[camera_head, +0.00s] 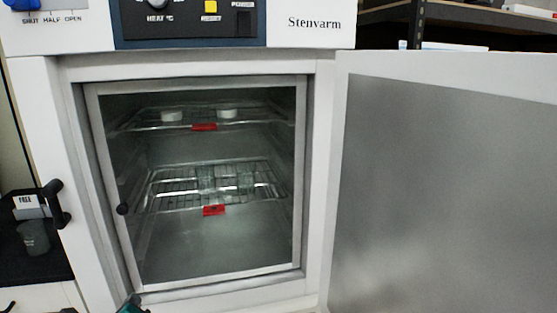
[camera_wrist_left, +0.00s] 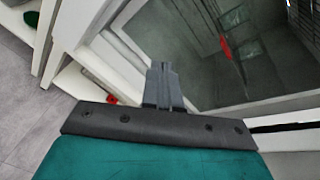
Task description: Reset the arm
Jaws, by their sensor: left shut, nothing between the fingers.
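My left gripper (camera_wrist_left: 163,85) shows in the left wrist view. Its dark grey fingers are together and empty, in front of the cabinet's lower front. In the head view only a bit of my teal left arm shows at the bottom edge. My right gripper is in neither view. The white Stenvarm cabinet (camera_head: 325,130) fills the middle of the head view. Its outer door (camera_head: 440,190) stands open to the right. The framed glass inner door (camera_head: 200,245) covers the chamber and looks shut, with a dark knob (camera_head: 122,209) at its left.
Behind the glass are an upper wire shelf (camera_head: 150,124) with two white dishes and a lower wire shelf (camera_head: 170,188) with clear glassware. Each shelf has a red tag. A cup (camera_head: 34,238) stands on a dark surface at left, near the black handle (camera_head: 54,203).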

